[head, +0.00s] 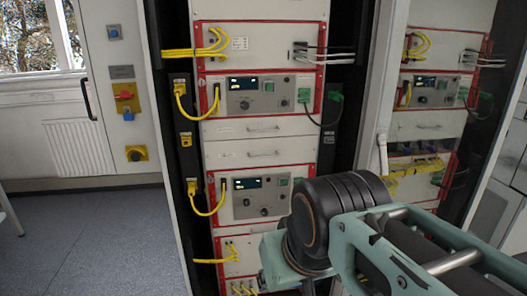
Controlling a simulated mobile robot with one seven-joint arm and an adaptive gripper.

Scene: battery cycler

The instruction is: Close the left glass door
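The left rack bay (262,128) of the cabinet stands uncovered in the middle of the head view, with its instrument fronts and yellow cables in plain sight. A pale upright door frame (388,75) with a white handle (382,155) stands just right of this bay. It looks like the edge of an open glass door, but the glass itself is hard to make out. I cannot tell which door it belongs to. My arm reaches in from the lower right, in front of the cabinet's lower part. My gripper is not visible.
Yellow cables (181,104) and a green plug with a dark cable (335,97) stick out from the rack fronts. A second rack (427,125) shows at right. A grey wall panel with switches (126,97) stands at left. The blue-grey floor (95,240) there is clear.

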